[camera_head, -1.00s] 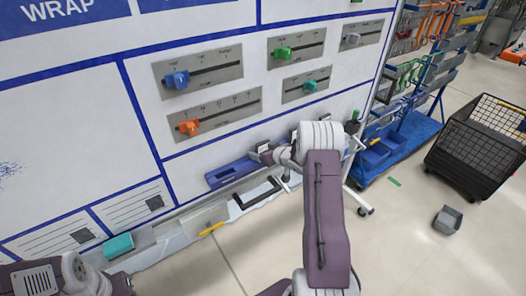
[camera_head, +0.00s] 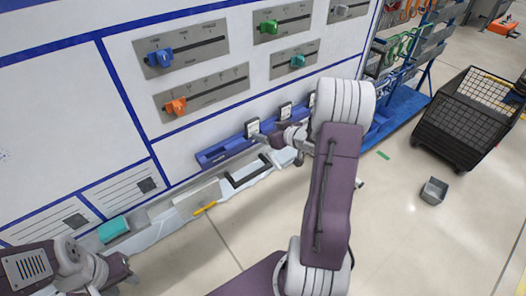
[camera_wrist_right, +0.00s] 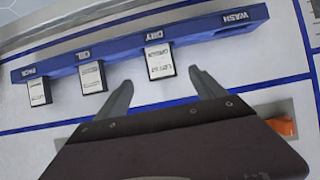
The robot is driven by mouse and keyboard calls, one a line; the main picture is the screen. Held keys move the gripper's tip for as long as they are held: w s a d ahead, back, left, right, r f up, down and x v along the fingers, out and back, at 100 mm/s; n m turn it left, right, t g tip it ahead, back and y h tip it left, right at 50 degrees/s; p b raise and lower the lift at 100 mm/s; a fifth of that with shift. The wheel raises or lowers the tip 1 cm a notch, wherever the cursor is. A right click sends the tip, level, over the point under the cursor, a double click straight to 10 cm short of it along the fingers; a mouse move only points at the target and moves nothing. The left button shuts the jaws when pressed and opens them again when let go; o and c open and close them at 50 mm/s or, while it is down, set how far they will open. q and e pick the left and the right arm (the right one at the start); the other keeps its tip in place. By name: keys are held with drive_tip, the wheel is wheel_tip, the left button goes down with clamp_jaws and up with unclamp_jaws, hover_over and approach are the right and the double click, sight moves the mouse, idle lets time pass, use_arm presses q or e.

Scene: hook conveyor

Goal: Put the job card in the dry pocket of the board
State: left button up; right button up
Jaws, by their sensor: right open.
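The blue pocket rail (camera_wrist_right: 205,37) on the board bears the labels WASH, DRY, OIL and PACK. A white-faced, dark-edged job card (camera_wrist_right: 159,62) stands at the DRY pocket, in line with similar cards at OIL (camera_wrist_right: 92,77) and PACK (camera_wrist_right: 39,91). The WASH pocket shows no card. My right gripper (camera_wrist_right: 160,80) is open, its fingers apart on either side of the DRY card with visible gaps. In the head view the DRY card (camera_head: 252,128) shows just beyond my right gripper (camera_head: 262,138). My left arm's end (camera_head: 115,272) is low left; its fingers are unclear.
Sliders with coloured knobs, including an orange one (camera_head: 176,106), sit above the rail. Below it is a ledge with a teal block (camera_head: 113,229) and a yellow marker (camera_head: 205,208). A black mesh cart (camera_head: 465,125) and a grey bin (camera_head: 434,191) stand right on open floor.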

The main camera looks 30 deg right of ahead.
drive_tip(key=s+a+f+g, duration=0.2)
drive_tip(key=s+a+g, duration=0.3)
drive_tip(key=s+a, duration=0.5)
drive_tip(key=s+a+f+m+g, duration=0.1)
drive_tip(key=s+a+f+g, duration=0.1)
drive_tip(key=s+a+g, duration=0.4)
drive_tip(key=s+a, duration=0.4)
drive_tip(key=s, duration=0.2)
drive_tip(key=shift+a+h, duration=0.3)
drive_tip(key=shift+s+f, duration=0.1)
